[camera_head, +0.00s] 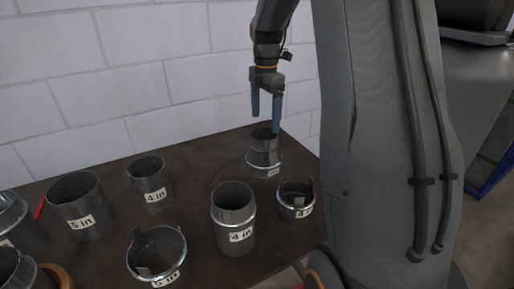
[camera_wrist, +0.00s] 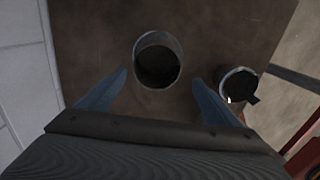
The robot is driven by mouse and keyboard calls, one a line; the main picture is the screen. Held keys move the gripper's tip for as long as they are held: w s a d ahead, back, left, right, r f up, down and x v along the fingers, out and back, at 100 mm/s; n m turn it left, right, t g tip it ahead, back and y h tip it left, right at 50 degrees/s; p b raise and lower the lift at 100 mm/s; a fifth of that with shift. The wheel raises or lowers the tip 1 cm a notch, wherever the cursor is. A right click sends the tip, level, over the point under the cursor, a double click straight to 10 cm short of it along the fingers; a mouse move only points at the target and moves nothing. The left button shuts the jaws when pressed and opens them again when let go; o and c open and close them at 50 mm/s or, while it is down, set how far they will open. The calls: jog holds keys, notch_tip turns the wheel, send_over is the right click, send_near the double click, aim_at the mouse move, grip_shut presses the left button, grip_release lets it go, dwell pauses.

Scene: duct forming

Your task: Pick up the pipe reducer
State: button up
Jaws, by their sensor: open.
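The pipe reducer looks to be the grey metal piece (camera_head: 264,155) at the back right of the table, with a narrower top, a wider base and a label low on its side. In the wrist view it shows as a round open-topped piece (camera_wrist: 157,60) between and beyond the fingertips. My gripper (camera_head: 265,122) is open with blue fingers, pointing down just above this piece. In the head view the right finger overlaps its rim; whether they touch I cannot tell. In the wrist view my gripper (camera_wrist: 158,80) holds nothing.
On the brown table (camera_head: 120,210) stand a 4 in collar with tabs (camera_head: 296,201), a 4 in pipe (camera_head: 233,222), another 4 in pipe (camera_head: 150,184), a 5 in pipe (camera_head: 77,207) and a 5 in collar (camera_head: 157,257). A white block wall (camera_head: 130,80) rises close behind.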

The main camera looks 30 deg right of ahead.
aim_at(265, 134)
jog(key=shift+w+f+p, duration=0.15)
jog(key=shift+f+p, duration=0.65)
jog(key=shift+f, duration=1.15)
jog(key=shift+w+f+p, duration=0.15)
jog(key=shift+f+p, duration=0.65)
jog(key=shift+f, duration=1.1)
jog(key=shift+d, duration=0.1)
jog(key=c, duration=1.6)
